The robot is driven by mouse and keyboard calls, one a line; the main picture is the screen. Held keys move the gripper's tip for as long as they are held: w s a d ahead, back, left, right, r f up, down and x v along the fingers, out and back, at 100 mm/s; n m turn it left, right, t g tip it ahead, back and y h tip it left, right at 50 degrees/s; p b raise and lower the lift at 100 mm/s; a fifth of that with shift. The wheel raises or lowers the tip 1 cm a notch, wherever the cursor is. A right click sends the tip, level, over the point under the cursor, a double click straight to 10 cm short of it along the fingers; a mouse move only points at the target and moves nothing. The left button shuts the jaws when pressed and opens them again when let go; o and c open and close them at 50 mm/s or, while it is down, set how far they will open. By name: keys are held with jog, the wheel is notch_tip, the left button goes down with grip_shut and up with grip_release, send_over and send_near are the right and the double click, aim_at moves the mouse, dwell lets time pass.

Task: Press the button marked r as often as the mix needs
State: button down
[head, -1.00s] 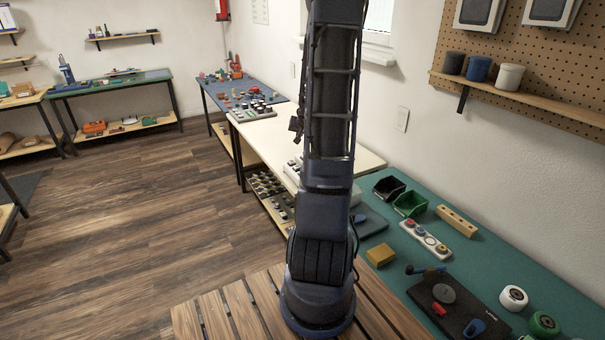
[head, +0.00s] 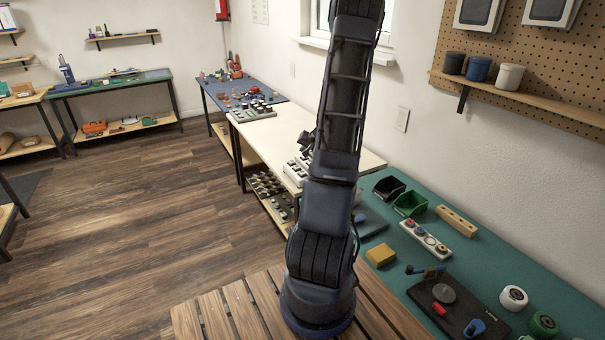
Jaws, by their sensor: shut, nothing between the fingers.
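My gripper (head: 306,141) shows only as a small dark shape at the left edge of my arm, over the cream table (head: 350,158). It is shut and empty. Most of it is hidden behind the arm. Below it, a pale panel with dark buttons (head: 296,171) lies on the cream table, partly covered by my arm. I cannot tell whether the gripper touches it. Any letters on the buttons are too small to read, so I cannot tell which one is marked r.
Another button panel (head: 253,112) lies at the table's far end. On the green bench (head: 470,255) are a white strip with coloured knobs (head: 425,239), a green bin (head: 410,204), a yellow block (head: 381,255) and a black mat (head: 470,318). The wood floor at left is clear.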

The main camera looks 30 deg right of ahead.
jog(key=shift+f, duration=0.15)
jog(key=shift+f, duration=4.25)
jog(key=shift+f, duration=0.15)
jog(key=shift+f, duration=0.25)
jog(key=shift+f, duration=0.55)
jog(key=shift+r, duration=0.95)
jog(key=shift+r, duration=0.15)
jog(key=shift+r, duration=2.35)
